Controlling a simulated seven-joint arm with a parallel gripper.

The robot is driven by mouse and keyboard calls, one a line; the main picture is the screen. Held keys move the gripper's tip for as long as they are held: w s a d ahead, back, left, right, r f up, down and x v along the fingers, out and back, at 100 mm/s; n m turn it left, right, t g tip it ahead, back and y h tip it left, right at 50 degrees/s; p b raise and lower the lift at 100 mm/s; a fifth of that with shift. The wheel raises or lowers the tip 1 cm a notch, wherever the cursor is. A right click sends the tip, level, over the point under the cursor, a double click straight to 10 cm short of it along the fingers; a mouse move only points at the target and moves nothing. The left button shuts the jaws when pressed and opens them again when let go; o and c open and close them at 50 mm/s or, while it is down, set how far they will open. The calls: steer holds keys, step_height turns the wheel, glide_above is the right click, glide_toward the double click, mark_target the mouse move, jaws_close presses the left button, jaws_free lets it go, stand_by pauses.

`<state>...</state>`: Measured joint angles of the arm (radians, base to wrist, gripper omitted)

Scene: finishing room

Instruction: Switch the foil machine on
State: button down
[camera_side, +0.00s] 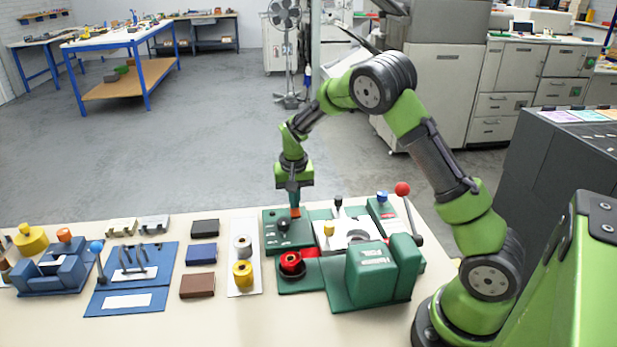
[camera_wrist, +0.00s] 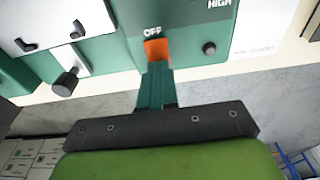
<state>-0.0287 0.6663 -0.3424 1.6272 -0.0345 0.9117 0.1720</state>
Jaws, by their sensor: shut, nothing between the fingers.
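The foil machine (camera_side: 378,275) is a dark green press on the right part of the bench, with a red-knobbed lever (camera_side: 403,189) at its right. Its green control panel (camera_side: 271,222) stands at its back left. The orange switch (camera_wrist: 155,47) shows in the wrist view, with the word OFF just above it. My gripper (camera_wrist: 156,72) is shut and empty, its fingertips right at the lower edge of the switch and covering part of it. I cannot tell whether they touch. In the side view my gripper (camera_side: 294,203) points down over the panel.
A dark round knob (camera_wrist: 209,48) sits right of the switch, below the word HIGH. A red foil roll (camera_side: 291,262) lies in front of the panel. Yellow and grey rolls (camera_side: 243,272), foil blocks (camera_side: 201,254) and blue tools (camera_side: 130,275) lie to the left, with bare bench between.

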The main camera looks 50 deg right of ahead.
steer(key=shift+f, duration=0.1)
steer(key=shift+f, duration=0.25)
stand_by(0.3)
steer(key=shift+s+a+r, duration=0.15)
steer(key=shift+s+a, duration=0.4)
step_height(320, 180, up, 14)
steer(key=s+a, duration=0.1)
stand_by(0.6)
